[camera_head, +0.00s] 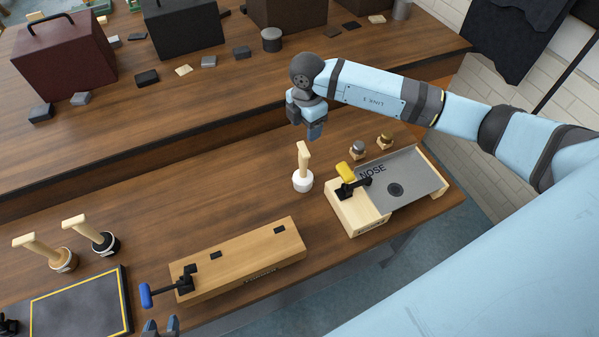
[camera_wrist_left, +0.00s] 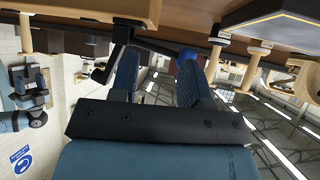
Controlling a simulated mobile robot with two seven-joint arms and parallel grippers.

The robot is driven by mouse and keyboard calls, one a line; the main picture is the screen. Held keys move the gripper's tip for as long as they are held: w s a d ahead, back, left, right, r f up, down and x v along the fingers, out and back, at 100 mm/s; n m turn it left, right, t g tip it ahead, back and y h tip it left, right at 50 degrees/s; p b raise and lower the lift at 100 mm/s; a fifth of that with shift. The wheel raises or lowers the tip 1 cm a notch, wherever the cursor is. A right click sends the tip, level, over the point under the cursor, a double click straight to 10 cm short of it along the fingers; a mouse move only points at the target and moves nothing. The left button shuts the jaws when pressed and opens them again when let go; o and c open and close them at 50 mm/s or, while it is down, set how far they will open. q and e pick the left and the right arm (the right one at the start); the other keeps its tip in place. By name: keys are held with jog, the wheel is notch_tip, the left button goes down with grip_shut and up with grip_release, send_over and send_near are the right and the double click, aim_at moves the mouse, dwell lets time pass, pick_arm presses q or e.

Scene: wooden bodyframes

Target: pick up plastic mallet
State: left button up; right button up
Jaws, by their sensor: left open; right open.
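Three mallets stand head-down on the bench with light wooden handles. The white-headed mallet (camera_head: 303,180), which looks like the plastic one, stands near the middle. A black-headed mallet (camera_head: 105,243) and a tan-headed mallet (camera_head: 63,260) stand together at the left. My right gripper (camera_head: 311,130) is open and empty, pointing down behind and above the white-headed mallet, apart from it. My left gripper (camera_head: 160,328) is open at the bottom edge, by the blue-handled clamp (camera_head: 165,290). In the left wrist view its open fingers (camera_wrist_left: 157,78) hold nothing; the blue clamp tip (camera_wrist_left: 187,55) shows close by.
A wooden block (camera_head: 240,262) carries the blue-handled clamp. Right of the white-headed mallet is a fixture with a yellow-handled clamp (camera_head: 346,171) and a metal NOSE plate (camera_head: 415,178). A dark yellow-lined mat (camera_head: 80,305) lies front left. Toolboxes (camera_head: 65,55) stand on the raised back shelf.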

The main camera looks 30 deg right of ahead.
aim_at(303, 151)
notch_tip(303, 151, down, 7)
jog(key=b, duration=0.4)
jog(key=shift+f, duration=0.15)
jog(key=shift+a+f+b, duration=0.15)
jog(key=shift+f+b, duration=0.5)
jog(key=shift+f, duration=0.1)
notch_tip(303, 151, down, 4)
jog(key=b, duration=0.3)
jog(key=shift+w+a+f, duration=0.1)
jog(key=shift+a, duration=0.05)
pick_arm(q)
notch_tip(303, 151, down, 7)
jog(key=d, duration=0.1)
jog(key=shift+w+d+m+h, duration=0.15)
jog(key=shift+d+m+h, duration=0.05)
jog(key=shift+m+h, duration=0.1)
pick_arm(e)
jog(key=c, duration=0.9)
pick_arm(q)
jog(key=shift+a+f, duration=0.1)
jog(key=shift+a, duration=0.05)
pick_arm(e)
jog(key=shift+c, duration=0.6)
jog(key=shift+r, duration=0.2)
